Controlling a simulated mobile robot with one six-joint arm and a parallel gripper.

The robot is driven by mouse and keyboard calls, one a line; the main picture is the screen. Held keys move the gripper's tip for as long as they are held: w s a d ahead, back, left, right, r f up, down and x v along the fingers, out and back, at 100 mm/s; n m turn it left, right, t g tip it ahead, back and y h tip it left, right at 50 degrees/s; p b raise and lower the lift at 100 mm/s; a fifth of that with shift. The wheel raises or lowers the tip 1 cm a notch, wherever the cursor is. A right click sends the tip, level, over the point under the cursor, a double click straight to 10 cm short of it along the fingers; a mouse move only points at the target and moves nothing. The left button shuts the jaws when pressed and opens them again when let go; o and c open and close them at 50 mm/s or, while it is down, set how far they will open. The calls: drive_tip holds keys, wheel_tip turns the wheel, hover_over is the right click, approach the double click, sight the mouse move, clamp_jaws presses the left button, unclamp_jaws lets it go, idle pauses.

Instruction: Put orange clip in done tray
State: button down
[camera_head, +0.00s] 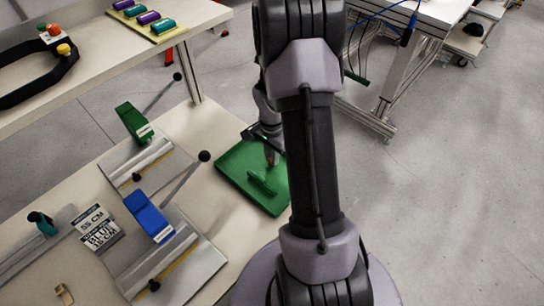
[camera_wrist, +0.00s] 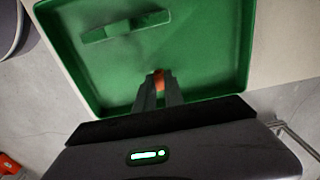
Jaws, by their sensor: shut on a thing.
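My gripper (camera_wrist: 159,90) is shut on the orange clip (camera_wrist: 159,80), a small orange piece showing between the fingertips in the wrist view. In the head view my gripper (camera_head: 271,160) is over the green tray (camera_head: 240,165), partly behind my own arm. The green tray also fills the upper part of the wrist view (camera_wrist: 215,60). A green raised bar (camera_head: 262,181) lies in the tray, apart from the fingers. It also shows in the wrist view (camera_wrist: 125,27). I cannot tell whether the clip touches the tray floor.
Left of the tray are two lever fixtures, one with a green block (camera_head: 133,122) and one with a blue block (camera_head: 148,214). Printed cards (camera_head: 97,228) lie further left. A back table (camera_head: 100,70) holds coloured parts.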

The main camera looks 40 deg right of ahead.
drive_tip(key=c, duration=1.4)
unclamp_jaws()
drive_tip(key=shift+f, duration=0.1)
drive_tip(key=shift+c, duration=0.2)
